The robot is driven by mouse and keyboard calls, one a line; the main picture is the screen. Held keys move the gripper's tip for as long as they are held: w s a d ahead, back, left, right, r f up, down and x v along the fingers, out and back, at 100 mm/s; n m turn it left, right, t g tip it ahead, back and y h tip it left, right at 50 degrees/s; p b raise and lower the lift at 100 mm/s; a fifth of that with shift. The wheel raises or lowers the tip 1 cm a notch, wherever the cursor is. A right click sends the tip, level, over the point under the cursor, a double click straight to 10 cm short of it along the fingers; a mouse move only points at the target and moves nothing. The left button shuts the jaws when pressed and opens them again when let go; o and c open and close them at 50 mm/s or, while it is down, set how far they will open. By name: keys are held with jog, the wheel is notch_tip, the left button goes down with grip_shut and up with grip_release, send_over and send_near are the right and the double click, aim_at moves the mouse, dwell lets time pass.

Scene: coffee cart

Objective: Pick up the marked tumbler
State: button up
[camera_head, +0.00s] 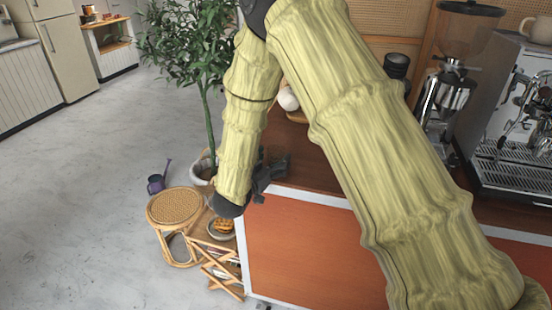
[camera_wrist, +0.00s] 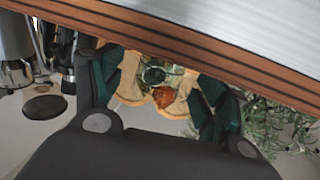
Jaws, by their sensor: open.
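I cannot make out a tumbler with a clear mark in either view. A dark cylinder (camera_head: 397,66) stands at the back of the counter in the head view, and I cannot tell whether it is a tumbler. My gripper (camera_head: 272,172) hangs by the counter's left end, partly hidden by my arm. In the wrist view my gripper (camera_wrist: 162,98) has its dark green fingers spread wide. Nothing is held between them. Tan curved shapes and an orange-brown item (camera_wrist: 167,97) show beyond the fingers, below the counter edge. My arm covers much of the counter.
An espresso machine (camera_head: 515,125) and a grinder (camera_head: 452,90) stand at the right of the counter. A white rounded item (camera_head: 288,98) is partly hidden behind my arm. A potted plant (camera_head: 205,45), a rattan stool (camera_head: 174,207) and a waffle plate (camera_head: 221,235) are left of the cart.

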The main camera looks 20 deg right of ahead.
jog(key=shift+x, duration=1.1)
jog(key=c, duration=1.2)
jog(key=shift+o, duration=0.2)
jog(key=shift+r, duration=0.2)
